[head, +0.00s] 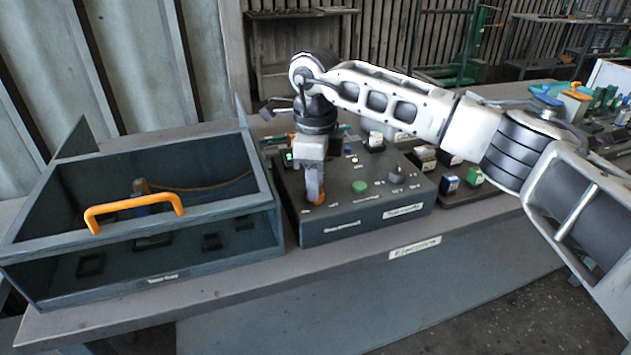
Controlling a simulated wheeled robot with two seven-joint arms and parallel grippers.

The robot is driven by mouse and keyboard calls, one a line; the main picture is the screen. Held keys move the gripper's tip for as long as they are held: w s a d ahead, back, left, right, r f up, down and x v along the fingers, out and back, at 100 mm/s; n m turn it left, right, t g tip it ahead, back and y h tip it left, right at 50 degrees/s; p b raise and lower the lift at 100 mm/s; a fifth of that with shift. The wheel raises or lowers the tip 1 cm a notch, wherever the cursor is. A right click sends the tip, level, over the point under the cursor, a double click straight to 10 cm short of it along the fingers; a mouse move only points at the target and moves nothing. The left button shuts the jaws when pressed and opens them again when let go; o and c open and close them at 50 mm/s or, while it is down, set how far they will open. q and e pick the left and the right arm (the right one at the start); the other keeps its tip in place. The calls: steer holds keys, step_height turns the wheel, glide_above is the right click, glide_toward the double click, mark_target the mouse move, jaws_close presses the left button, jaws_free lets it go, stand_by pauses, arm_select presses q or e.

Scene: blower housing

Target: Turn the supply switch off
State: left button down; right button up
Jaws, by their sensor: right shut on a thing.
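A dark control box (350,212) stands on the bench, with labels on its front face. My right gripper (316,198) points down at the front left of its sloped top. It is shut on the supply switch, which is mostly hidden by the fingers, so I cannot tell its position. A green button (359,187) and a dark knob (397,174) are on the panel to the right of the gripper. A small green light (288,156) shows at the panel's back left. My left gripper is not in view.
A dark open-framed box (150,270) with an orange handle (133,208) stands left of the control box. Small coloured parts (450,184) sit on a tray to the right. The bench front edge (250,285) is clear.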

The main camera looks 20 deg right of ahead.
steer(key=shift+n, duration=1)
steer(key=n+b, duration=0.1)
steer(key=n, duration=0.1)
steer(key=shift+n, duration=0.3)
steer(key=n, duration=0.3)
steer(key=shift+n+b, duration=0.3)
steer(key=shift+n, duration=0.1)
steer(key=n, duration=0.4)
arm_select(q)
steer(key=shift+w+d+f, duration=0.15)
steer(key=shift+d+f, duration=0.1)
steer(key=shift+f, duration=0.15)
arm_select(e)
steer(key=shift+r+n, duration=0.1)
steer(key=shift+n, duration=1.3)
steer(key=o, duration=1)
steer(key=shift+c, duration=0.2)
